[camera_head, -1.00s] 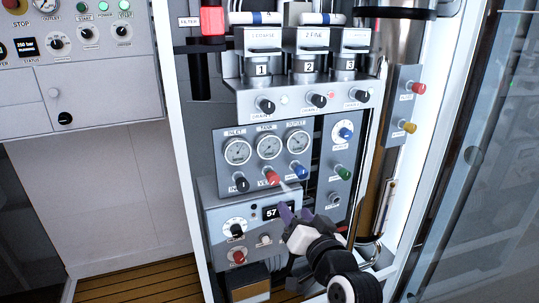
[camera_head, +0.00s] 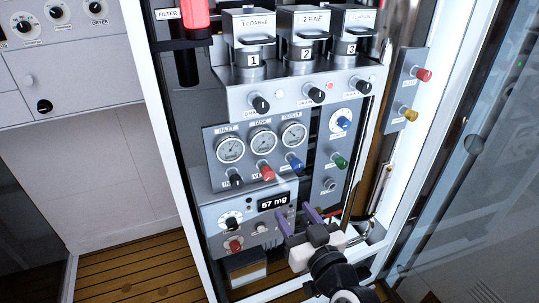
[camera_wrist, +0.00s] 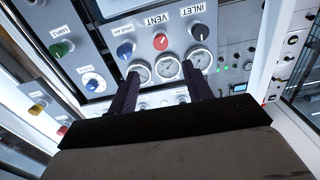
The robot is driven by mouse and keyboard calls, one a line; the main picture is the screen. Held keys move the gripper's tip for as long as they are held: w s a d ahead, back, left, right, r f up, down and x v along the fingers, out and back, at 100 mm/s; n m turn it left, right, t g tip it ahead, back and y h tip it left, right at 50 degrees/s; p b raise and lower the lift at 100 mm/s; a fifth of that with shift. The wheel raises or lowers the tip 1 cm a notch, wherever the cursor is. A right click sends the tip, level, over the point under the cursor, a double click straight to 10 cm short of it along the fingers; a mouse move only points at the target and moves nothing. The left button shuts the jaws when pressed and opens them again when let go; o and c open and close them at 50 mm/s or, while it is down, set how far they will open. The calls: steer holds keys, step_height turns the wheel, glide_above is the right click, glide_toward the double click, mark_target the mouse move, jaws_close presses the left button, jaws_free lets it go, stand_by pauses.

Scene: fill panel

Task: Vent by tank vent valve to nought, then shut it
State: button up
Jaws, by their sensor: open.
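The red vent knob (camera_head: 266,172) sits in the lower row of the gauge panel, below the tank gauge (camera_head: 263,141). The gauge needles are too small to read surely. In the wrist view, where labels appear upside down, the red vent knob (camera_wrist: 160,41) lies beyond and between the fingertips, under its VENT label. My gripper (camera_head: 296,216) is open and empty, with two purple fingers spread below and right of the knob. It also shows in the wrist view (camera_wrist: 162,78), its fingertips overlapping the gauges and apart from the knob.
A black inlet knob (camera_head: 236,180) and a blue knob (camera_head: 293,165) flank the vent knob closely. A green knob (camera_head: 339,160) stands right. The cabinet's white frame (camera_head: 183,180) and a glass door (camera_head: 478,170) bound the sides.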

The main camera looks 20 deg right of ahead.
mark_target(270, 176)
steer(key=w+b, duration=0.3)
steer(key=w, duration=0.1)
steer(key=w+b, duration=0.2)
steer(key=w, duration=0.2)
steer(key=w+b, duration=0.3)
steer(key=w, duration=0.1)
steer(key=shift+w+a+r+b, duration=0.15)
steer(key=shift+w+a+b, duration=0.15)
steer(key=shift+b, duration=0.05)
steer(key=shift+w, duration=0.5)
steer(key=c, duration=1)
